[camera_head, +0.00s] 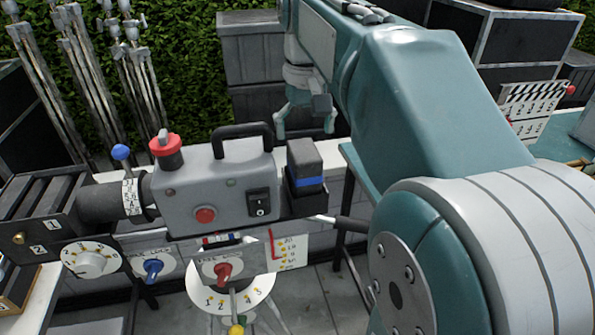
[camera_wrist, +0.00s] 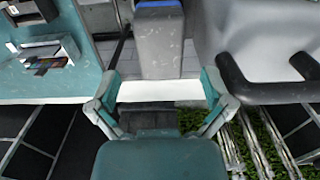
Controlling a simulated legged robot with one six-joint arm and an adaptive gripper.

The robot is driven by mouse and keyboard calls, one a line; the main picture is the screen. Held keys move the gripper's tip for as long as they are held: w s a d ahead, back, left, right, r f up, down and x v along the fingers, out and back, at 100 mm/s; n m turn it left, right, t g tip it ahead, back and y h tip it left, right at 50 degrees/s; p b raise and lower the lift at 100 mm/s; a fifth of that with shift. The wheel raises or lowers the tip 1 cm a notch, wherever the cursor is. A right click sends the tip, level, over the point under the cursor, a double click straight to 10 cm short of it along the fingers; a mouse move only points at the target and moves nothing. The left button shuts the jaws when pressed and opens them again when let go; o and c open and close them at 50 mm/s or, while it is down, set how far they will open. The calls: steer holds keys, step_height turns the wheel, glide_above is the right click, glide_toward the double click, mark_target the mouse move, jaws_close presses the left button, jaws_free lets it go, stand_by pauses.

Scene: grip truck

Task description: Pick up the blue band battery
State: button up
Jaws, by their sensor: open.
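The blue band battery (camera_head: 304,162) is a dark grey block with a blue band near its bottom. It stands upright on a dark holder at the right end of the grey camera-like device. My gripper (camera_head: 305,122) is above and behind it in the head view, with fingers spread and nothing between them. In the wrist view the battery (camera_wrist: 158,45) extends from the top edge toward the gap between my open fingertips (camera_wrist: 160,90); its blue band shows at the top edge. I see no contact between fingers and battery.
The grey device (camera_head: 218,190) with a black carry handle (camera_head: 242,133) and red knob stands left of the battery. A control panel with dials (camera_head: 222,272) is below. A clapperboard (camera_head: 530,110) is at right. Metal stands (camera_head: 80,75) are at the back left.

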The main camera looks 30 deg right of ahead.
mark_target(304, 164)
steer(key=f, duration=0.2)
steer(key=shift+d+f, duration=0.25)
steer(key=shift+f, duration=0.1)
steer(key=f, duration=0.4)
steer(key=shift+w+a+f, duration=0.15)
steer(key=shift+a+f, duration=0.15)
steer(key=shift+f, duration=0.1)
steer(key=shift+d, duration=0.1)
steer(key=c, duration=1.2)
